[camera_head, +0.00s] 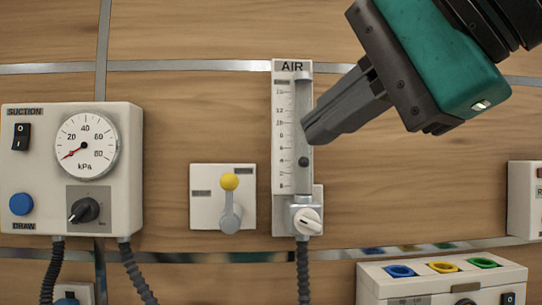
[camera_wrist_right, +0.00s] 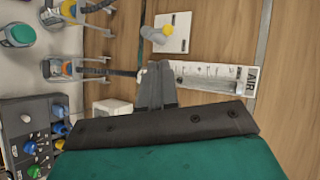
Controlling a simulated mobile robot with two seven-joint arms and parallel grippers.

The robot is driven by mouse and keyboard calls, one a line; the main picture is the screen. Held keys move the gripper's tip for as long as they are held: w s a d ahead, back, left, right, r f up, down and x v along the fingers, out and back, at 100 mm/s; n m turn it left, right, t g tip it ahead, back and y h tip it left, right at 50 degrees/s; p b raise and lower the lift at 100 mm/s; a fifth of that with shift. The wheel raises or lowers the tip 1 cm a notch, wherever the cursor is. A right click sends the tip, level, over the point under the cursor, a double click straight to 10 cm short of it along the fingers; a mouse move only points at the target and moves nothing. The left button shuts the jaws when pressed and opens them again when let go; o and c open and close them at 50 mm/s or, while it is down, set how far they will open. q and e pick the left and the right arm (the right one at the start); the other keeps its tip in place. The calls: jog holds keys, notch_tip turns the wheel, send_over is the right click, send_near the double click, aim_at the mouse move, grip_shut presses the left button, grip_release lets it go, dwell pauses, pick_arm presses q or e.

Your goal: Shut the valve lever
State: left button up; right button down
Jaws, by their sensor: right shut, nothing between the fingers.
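The valve lever (camera_head: 231,205) is a grey arm with a yellow ball knob, mounted on a small white wall plate (camera_head: 206,213). The lever points upward, its knob at the top. The plate has two small dark labels, at the left and upper right, too small to read. The lever also shows near the top of the right wrist view (camera_wrist_right: 157,35). My right gripper (camera_head: 310,132) is shut and empty. It is up and to the right of the lever, in front of the AIR flowmeter and apart from the lever. My left gripper is not in view.
The AIR flowmeter (camera_head: 283,150) with a white knob (camera_head: 308,221) stands right of the lever plate. A SUCTION unit (camera_head: 120,190) with a gauge is at left. A box with coloured sockets (camera_head: 375,285) is at lower right. Bare wood wall separates them.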

aim_at(234, 182)
jog(key=x, duration=0.8)
jog(key=r+x, duration=0.1)
jog(key=x, duration=0.4)
jog(key=shift+w+p, duration=0.15)
jog(key=shift+p, duration=0.15)
jog(key=shift+w+a+f, duration=0.1)
jog(key=shift+w+a, duration=0.15)
jog(key=shift+w, duration=0.05)
